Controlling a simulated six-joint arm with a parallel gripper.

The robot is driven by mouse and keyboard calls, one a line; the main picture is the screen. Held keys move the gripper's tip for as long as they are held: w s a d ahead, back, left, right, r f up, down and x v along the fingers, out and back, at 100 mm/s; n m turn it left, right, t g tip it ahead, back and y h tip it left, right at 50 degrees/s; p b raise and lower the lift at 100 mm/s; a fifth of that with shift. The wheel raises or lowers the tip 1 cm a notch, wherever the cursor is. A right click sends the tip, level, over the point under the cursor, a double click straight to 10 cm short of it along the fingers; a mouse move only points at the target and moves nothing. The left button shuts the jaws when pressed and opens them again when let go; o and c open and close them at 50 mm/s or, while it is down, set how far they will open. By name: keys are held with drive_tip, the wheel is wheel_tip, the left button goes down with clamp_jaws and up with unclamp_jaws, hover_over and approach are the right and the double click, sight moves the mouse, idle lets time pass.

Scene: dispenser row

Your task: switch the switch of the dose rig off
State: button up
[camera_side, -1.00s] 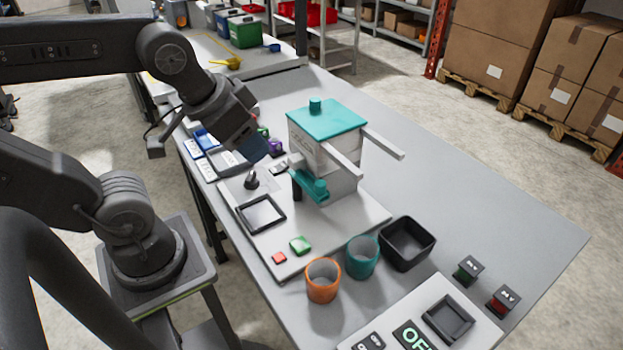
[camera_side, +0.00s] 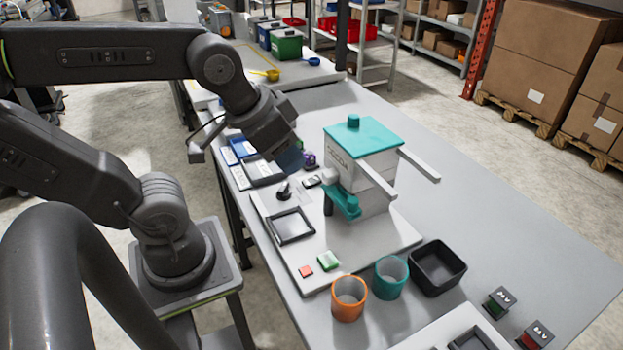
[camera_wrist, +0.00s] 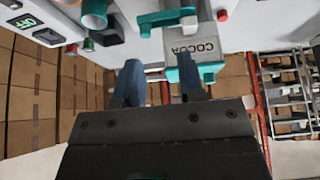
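The dose rig appears to be the white dispenser (camera_side: 372,170) with a teal lid, standing on a pale base plate (camera_side: 375,245). Its COCOA label (camera_wrist: 205,48) reads in the wrist view. A small black lever (camera_side: 284,191), which looks like a switch, stands on the plate left of the dispenser. I cannot tell its on or off position. My gripper (camera_side: 287,158) hangs above the lever in the side view, with a gap between. In the wrist view my gripper (camera_wrist: 160,80) has its two blue fingers apart with nothing held between them. The lever is not clear there.
A black square frame (camera_side: 291,226), a red button (camera_side: 306,271) and a green button (camera_side: 328,261) lie on the plate. Orange cup (camera_side: 348,299), teal cup (camera_side: 391,277) and black bin (camera_side: 437,267) stand in front. A panel (camera_wrist: 22,22) reads OFF.

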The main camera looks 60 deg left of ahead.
wheel_tip(320, 180, up, 6)
drive_tip(key=shift+f, duration=0.15)
drive_tip(key=c, duration=0.5)
drive_tip(key=w+a+m+g, duration=0.1)
drive_tip(key=w+a+m, duration=0.1)
drive_tip(key=w+a+m+g, duration=0.1)
drive_tip(key=w+a+m, duration=0.1)
drive_tip(key=m, duration=0.1)
drive_tip(key=w+a+m+g, duration=0.1)
drive_tip(key=w+a+m, duration=0.1)
drive_tip(key=shift+w+a+r+m+h, duration=0.1)
drive_tip(key=shift+w+r+m+h, duration=0.2)
drive_tip(key=shift+w+r+m, duration=0.1)
clamp_jaws()
drive_tip(key=w+a+f+m+g+h, duration=0.1)
drive_tip(key=w+a+m, duration=0.2)
drive_tip(key=a+m, duration=0.25)
drive_tip(key=w+a+f+m+g+h, duration=0.1)
drive_tip(key=w+a+m+h, duration=0.15)
drive_tip(key=a+m, duration=0.35)
wheel_tip(320, 180, down, 9)
drive_tip(key=n, duration=0.1)
drive_tip(key=shift+a+f+y, duration=0.15)
drive_tip(key=shift+a+y, duration=0.2)
drive_tip(key=shift+a, duration=0.05)
